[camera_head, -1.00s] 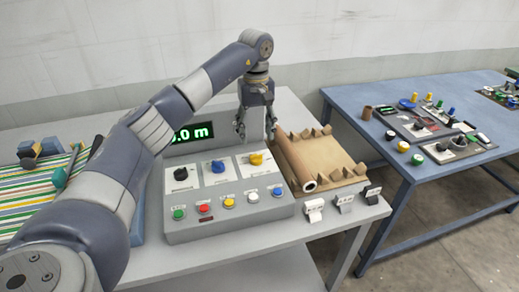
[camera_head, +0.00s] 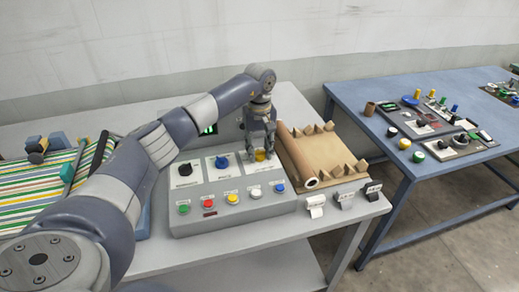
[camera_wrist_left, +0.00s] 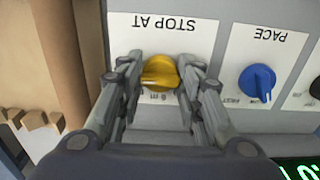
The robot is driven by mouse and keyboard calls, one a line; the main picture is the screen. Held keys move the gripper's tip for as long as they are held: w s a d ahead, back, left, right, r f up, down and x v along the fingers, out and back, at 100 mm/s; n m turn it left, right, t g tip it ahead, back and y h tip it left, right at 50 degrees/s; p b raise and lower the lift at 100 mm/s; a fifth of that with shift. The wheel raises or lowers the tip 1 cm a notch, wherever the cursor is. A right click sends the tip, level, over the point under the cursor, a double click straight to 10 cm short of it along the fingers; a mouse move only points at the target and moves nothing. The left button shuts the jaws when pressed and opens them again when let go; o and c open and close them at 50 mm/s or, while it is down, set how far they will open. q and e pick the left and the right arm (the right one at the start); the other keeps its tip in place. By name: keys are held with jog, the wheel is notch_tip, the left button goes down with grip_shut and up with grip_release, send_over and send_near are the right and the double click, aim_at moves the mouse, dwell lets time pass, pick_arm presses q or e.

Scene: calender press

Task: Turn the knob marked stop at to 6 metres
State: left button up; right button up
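The yellow stop at knob (camera_head: 260,155) is at the right end of the upper row on the grey control panel (camera_head: 232,206). In the left wrist view the yellow knob (camera_wrist_left: 160,73) sits under an upside-down STOP AT label, with a 6 m mark just below it in the picture. My left gripper (camera_head: 262,150) is down over the knob, and in the wrist view its fingers (camera_wrist_left: 162,68) stand on either side of it, apparently with small gaps. Which mark the knob points to is not clear. My right gripper is not in view.
A blue pace knob (camera_head: 222,162) and a black knob (camera_head: 185,169) are to the left. Several coloured buttons line the panel's front. A brown roll (camera_head: 296,155) lies close to the right. My left arm hides most of the green display (camera_head: 209,129).

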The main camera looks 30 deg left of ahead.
pick_arm(q)
jog(key=shift+c, duration=1.3)
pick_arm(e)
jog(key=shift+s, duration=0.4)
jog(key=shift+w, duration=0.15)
pick_arm(q)
jog(key=shift+n, duration=0.9)
jog(key=n+b, duration=0.1)
jog(key=n, duration=0.5)
jog(key=shift+w, duration=0.1)
jog(key=n, duration=0.4)
jog(key=shift+w+n, duration=0.1)
jog(key=shift+n, duration=0.2)
jog(key=n, duration=0.5)
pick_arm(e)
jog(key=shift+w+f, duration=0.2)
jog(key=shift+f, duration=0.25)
pick_arm(q)
jog(key=shift+w+n, duration=0.1)
jog(key=shift+n, duration=0.2)
